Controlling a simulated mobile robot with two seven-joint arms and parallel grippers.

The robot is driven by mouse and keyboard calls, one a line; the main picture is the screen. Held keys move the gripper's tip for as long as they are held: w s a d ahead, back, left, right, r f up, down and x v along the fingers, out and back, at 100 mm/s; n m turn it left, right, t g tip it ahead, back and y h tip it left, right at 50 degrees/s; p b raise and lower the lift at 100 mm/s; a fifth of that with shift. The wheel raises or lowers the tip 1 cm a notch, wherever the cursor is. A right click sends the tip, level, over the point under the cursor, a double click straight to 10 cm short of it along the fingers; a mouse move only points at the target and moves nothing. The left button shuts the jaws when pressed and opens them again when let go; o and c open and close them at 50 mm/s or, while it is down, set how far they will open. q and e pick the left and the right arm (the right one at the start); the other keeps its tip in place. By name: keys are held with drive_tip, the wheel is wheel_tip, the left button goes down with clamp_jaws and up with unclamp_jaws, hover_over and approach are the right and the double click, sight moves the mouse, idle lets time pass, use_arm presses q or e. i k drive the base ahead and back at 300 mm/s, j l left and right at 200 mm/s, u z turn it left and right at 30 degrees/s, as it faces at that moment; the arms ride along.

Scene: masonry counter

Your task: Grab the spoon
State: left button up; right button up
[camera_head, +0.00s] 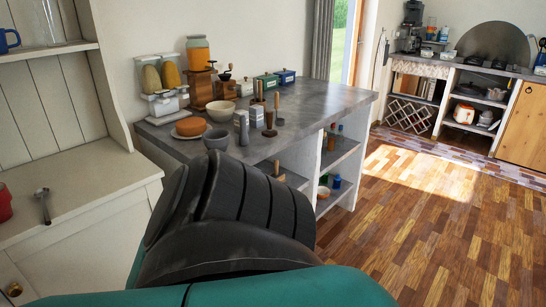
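A small grey metal spoon (44,207) lies on the pale cabinet top at the far left, its rounded end away from me. Nothing touches it. A large black ridged link of my arm, with a teal part below it, fills the lower middle of the view. It hides the near side of the masonry counter (330,98). No fingers of my left or right gripper show, so I cannot see either one's opening.
The pale cabinet top (85,190) is mostly bare, with a red cup (4,203) at its left edge. The masonry counter carries jars, grinders, a bowl (222,86) and a plate (189,136). Wooden floor (440,230) is clear at right.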

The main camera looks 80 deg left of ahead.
sight(43, 193)
drive_tip(key=u, duration=4.1)
drive_tip(key=i+u, duration=0.4)
drive_tip(key=i, duration=0.1)
